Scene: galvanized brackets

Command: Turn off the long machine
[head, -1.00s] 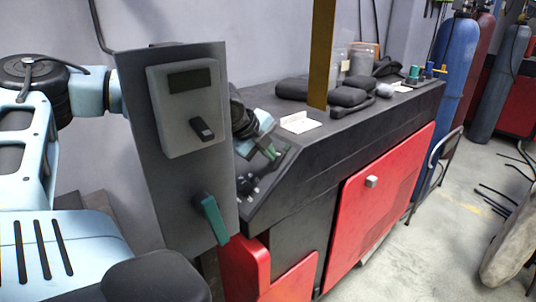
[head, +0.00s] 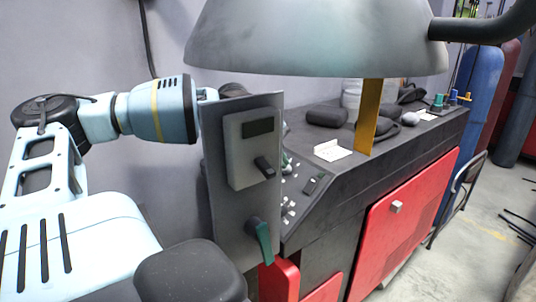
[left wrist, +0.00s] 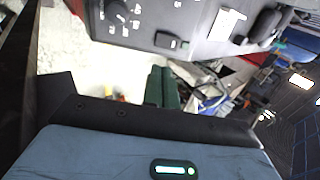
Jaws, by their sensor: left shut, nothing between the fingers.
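The long machine (head: 370,150) is a black-topped cabinet with red doors that runs back to the right in the head view. Its sloped control panel (head: 312,186) carries several small knobs and switches. In the left wrist view the control panel (left wrist: 150,22) shows at the top with its dark knobs. My right gripper is not in view.
The grey plate (head: 222,215), with a switch box (head: 240,170) and a green lever (head: 263,242), stands before my left arm. A grey dome (head: 315,45) hangs across the top. A yellow post (head: 368,120), black items (head: 326,113) and gas cylinders (head: 478,95) are beyond.

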